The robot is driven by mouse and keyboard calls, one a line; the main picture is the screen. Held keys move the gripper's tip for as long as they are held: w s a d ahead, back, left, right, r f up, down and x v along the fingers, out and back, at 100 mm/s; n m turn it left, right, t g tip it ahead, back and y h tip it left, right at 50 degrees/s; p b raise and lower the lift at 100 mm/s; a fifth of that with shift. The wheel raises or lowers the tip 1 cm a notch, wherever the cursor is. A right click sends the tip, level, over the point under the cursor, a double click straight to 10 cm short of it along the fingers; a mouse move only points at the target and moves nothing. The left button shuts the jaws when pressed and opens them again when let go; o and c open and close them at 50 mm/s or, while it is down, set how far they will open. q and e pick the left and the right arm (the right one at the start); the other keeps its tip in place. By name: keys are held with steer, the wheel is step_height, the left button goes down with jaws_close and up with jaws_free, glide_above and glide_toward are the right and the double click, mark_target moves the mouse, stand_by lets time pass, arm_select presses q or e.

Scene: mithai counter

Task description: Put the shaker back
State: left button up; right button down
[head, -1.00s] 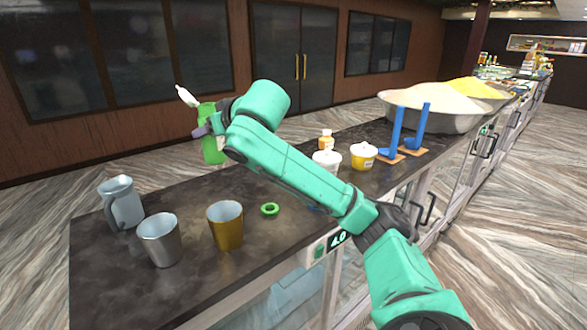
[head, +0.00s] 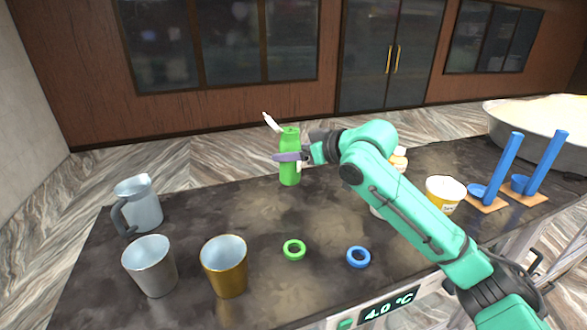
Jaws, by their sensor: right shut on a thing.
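The green shaker (head: 289,171) is upright, with its white lid tilted open at the top left. My right gripper (head: 290,157) is shut around its middle. The shaker's base overlaps the counter's back edge in the picture; I cannot tell whether it touches the counter. A green ring (head: 294,258) lies flat on the counter in front of the shaker. A blue ring (head: 358,265) lies to the right of it. My left gripper is not in view.
A grey jug (head: 144,210), a steel cup (head: 156,277) and a gold cup (head: 228,276) stand at the left of the dark counter (head: 215,212). A yellow-banded tub (head: 445,190), partly hidden white containers and blue scoops on stands (head: 507,165) are at the right. The counter's middle is clear.

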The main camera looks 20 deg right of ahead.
mark_target(298, 172)
step_height(298, 172, down, 5)
steer(key=shift+f+p, duration=0.1)
steer(key=shift+p, duration=0.5)
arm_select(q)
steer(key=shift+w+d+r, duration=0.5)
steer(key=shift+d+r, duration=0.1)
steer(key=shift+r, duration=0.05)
arm_select(e)
steer(key=shift+f, duration=0.1)
steer(key=shift+c, duration=0.5)
jaws_free()
steer(key=shift+d+f, duration=0.1)
steer(key=shift+f, duration=0.05)
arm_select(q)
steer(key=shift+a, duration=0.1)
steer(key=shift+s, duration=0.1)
arm_select(e)
steer(key=shift+r, duration=0.2)
